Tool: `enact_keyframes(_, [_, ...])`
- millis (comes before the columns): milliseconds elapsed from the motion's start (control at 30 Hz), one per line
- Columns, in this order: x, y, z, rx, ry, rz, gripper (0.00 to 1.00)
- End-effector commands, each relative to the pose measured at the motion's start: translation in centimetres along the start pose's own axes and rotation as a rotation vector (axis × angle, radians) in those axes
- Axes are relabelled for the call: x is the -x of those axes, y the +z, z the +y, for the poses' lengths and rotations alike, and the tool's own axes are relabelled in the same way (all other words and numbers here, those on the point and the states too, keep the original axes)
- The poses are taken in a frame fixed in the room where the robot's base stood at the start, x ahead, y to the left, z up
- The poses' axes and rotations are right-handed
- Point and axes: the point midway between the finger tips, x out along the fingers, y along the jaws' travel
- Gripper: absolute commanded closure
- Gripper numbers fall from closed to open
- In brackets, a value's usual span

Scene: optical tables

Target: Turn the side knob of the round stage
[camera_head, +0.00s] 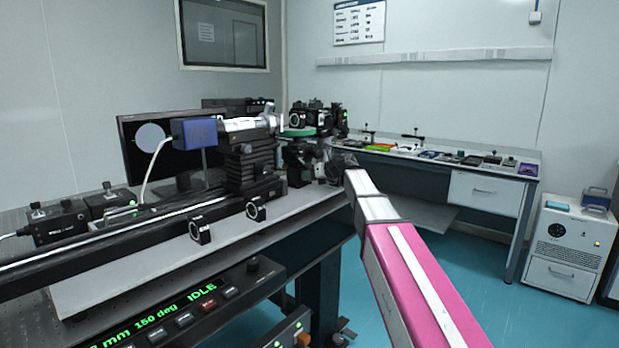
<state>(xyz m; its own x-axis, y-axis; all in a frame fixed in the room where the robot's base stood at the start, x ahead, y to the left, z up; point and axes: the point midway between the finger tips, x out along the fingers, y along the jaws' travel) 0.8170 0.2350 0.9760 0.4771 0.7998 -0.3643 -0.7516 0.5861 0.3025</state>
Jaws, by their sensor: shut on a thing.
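The round stage (297,132), with a green rim, stands among black mounts at the far end of the optical table (175,262). My pink and white arm reaches from the lower right to it. My dark gripper (333,168) is at the right side of the mount, just below the stage. It is shut on the side knob, which is small and mostly hidden by the gripper, so its turn cannot be read.
A blue box-shaped device (194,133) and a monitor (134,165) stand left of the stage. A rail with black mounts (199,229) runs along the table. A display panel (160,320) is on the front. Blue floor (470,285) is clear at right.

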Motion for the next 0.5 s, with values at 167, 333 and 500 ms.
enact_keyframes(167, [0.02, -0.01, -0.05, -0.062, 0.025, 0.000, 0.90])
enact_keyframes(333, [0.03, -0.02, -0.03, -0.061, 0.025, 0.001, 0.90])
enact_keyframes(500, [0.03, -0.01, -0.03, -0.060, 0.024, 0.001, 0.41])
